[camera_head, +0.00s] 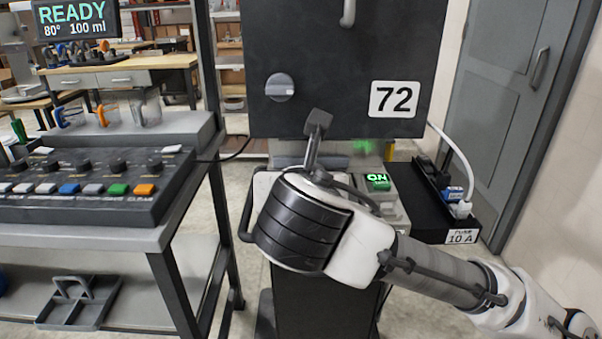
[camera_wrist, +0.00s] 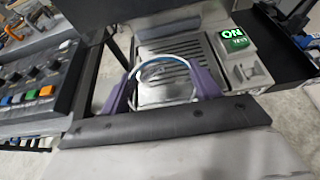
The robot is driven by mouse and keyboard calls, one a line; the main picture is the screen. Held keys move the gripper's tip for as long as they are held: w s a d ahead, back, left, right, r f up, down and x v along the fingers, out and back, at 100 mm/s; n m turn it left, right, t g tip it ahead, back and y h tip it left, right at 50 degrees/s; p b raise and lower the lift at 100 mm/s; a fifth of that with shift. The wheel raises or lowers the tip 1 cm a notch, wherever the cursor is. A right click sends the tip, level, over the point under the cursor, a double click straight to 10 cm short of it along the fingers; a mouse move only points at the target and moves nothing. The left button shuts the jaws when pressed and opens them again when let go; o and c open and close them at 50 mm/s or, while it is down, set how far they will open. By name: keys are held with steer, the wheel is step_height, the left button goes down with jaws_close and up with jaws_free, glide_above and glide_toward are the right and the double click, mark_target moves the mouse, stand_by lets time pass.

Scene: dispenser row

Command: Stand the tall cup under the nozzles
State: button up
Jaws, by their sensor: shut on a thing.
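My gripper (camera_wrist: 167,78) has purple fingers shut on a clear cup (camera_wrist: 160,61), one finger on each side of it. I look down on its pale blue rim in the wrist view. The cup is in front of or above the slotted drip tray (camera_wrist: 172,88); I cannot tell whether it touches it. In the head view my arm hides the cup and the fingers. The dark dispenser front (camera_head: 330,75) carries a knob and the number 72. One grey nozzle (camera_head: 348,12) shows at the top edge of the head view.
A green lit ON switch (camera_head: 379,182) sits right of the tray, beside a black fuse box (camera_head: 440,200). At left stands a bench with a button panel (camera_head: 90,185) and several clear cups (camera_head: 147,108) with coloured handles. A grey door (camera_head: 500,90) is at right.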

steer(key=shift+w+r+p, duration=0.15)
steer(key=shift+w+p, duration=1.35)
steer(key=shift+p, duration=0.5)
steer(key=x, duration=0.2)
steer(key=r+b+x, duration=0.1)
steer(key=x, duration=0.2)
steer(key=b+x, duration=0.1)
steer(key=x, duration=0.1)
steer(key=shift+w, duration=0.6)
steer(key=shift+s+f+b, duration=0.1)
steer(key=shift+f+b, duration=0.6)
steer(key=shift+f+b, duration=0.5)
steer(key=shift+f, duration=0.1)
steer(key=o, duration=1)
steer(key=shift+o, duration=0.2)
steer(key=shift+s, duration=0.1)
